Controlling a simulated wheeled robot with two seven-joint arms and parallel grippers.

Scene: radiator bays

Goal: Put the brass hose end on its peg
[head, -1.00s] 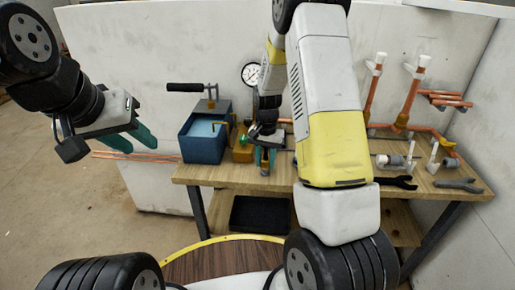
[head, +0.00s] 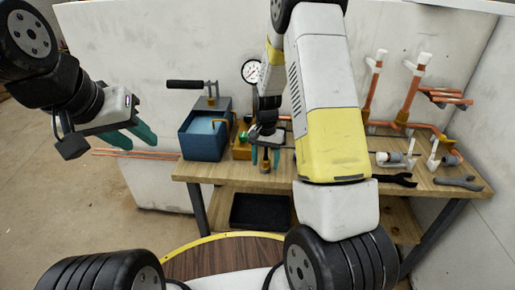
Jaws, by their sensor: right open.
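My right gripper (head: 265,160) is over the front edge of the workbench, pointing down, with its teal fingers apart. A small brass-coloured piece (head: 265,162), apparently the hose end, stands upright between the fingers. The gripper body hides its top, and I cannot make out a peg under it or whether it is fully seated. My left gripper (head: 130,138) is open and empty, in the air at the left, well away from the bench.
The wooden workbench (head: 225,177) carries a blue water tank (head: 203,142) with a pump handle, a brass valve block (head: 241,150) and a pressure gauge (head: 251,72). A black tray (head: 260,212) sits below.

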